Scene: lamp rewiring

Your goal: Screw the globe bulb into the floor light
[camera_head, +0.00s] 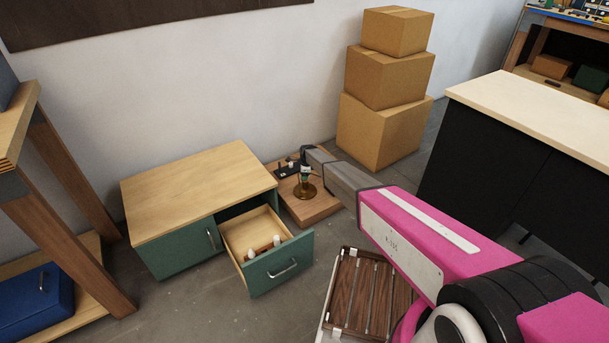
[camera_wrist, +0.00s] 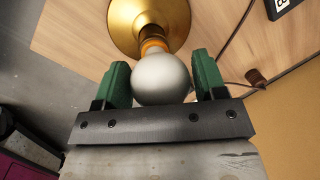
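The floor light (camera_head: 305,192) has a round brass base and stands on a low wooden board. In the wrist view its brass base (camera_wrist: 126,18) and copper-coloured socket (camera_wrist: 155,45) show at the top. The white globe bulb (camera_wrist: 161,80) sits at the socket end, in line with it; how deep its thread goes is hidden. In the head view my gripper (camera_head: 305,170) is directly above the light, and the bulb is too small to make out clearly.
A green cabinet (camera_head: 190,195) stands left of the board (camera_head: 322,210), its drawer (camera_head: 283,270) open with pale bulb-like items inside. A black device (camera_head: 287,169) with a cable lies behind the light.

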